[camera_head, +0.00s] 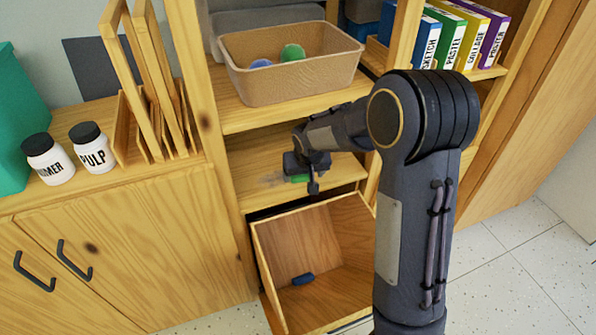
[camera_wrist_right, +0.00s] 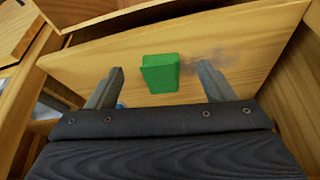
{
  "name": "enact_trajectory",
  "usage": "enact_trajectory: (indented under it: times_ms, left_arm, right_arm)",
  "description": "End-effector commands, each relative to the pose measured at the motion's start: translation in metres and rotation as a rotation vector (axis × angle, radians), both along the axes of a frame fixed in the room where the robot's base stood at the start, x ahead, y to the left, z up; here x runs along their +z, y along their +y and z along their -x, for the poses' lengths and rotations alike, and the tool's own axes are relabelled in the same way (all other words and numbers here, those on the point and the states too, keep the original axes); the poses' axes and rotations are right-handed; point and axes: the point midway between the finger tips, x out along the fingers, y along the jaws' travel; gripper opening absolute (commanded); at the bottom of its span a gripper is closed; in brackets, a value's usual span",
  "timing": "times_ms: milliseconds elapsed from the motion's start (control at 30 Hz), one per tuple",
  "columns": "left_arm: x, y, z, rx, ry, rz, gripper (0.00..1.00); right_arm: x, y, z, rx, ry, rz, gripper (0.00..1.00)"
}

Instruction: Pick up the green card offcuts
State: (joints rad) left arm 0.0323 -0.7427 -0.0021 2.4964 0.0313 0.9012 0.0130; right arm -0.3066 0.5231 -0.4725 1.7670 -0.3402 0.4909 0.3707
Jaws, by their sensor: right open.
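The green card offcuts (camera_wrist_right: 160,73) show as a small green block on the middle wooden shelf (camera_wrist_right: 240,50). In the head view only a sliver of the green offcuts (camera_head: 299,179) shows beside my right gripper (camera_head: 305,182), on the same shelf. In the right wrist view my right gripper (camera_wrist_right: 160,88) is open. Its two fingers stand apart to the left and right of the green block, with gaps on both sides. The block lies roughly between and slightly beyond the fingertips, not held. My left gripper is not in view.
A tan bin (camera_head: 290,88) with a blue and a green ball sits on the shelf above. Below, an open wooden box (camera_head: 335,235) holds a dark blue item (camera_head: 303,279). Upright shelf boards flank the opening. Jars (camera_head: 92,148) and wooden racks stand on the left cabinet.

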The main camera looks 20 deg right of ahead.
Motion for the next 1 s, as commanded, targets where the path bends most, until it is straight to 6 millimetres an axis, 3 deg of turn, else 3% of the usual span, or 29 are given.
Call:
enact_trajectory:
  times_ms: [200, 500, 800, 1000]
  left_arm:
    - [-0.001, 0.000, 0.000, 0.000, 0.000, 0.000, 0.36]
    - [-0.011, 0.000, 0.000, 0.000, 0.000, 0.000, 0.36]
    - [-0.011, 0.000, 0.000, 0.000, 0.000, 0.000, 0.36]
    - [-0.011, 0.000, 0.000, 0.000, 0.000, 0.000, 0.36]
  right_arm:
    - [-0.001, -0.004, -0.016, -0.003, 0.001, -0.001, 0.75]
    - [-0.043, -0.008, -0.031, -0.002, 0.002, -0.001, 0.75]
    - [-0.046, -0.008, -0.033, -0.001, 0.001, -0.002, 0.75]
    - [-0.046, -0.008, -0.033, -0.001, 0.001, -0.002, 0.49]
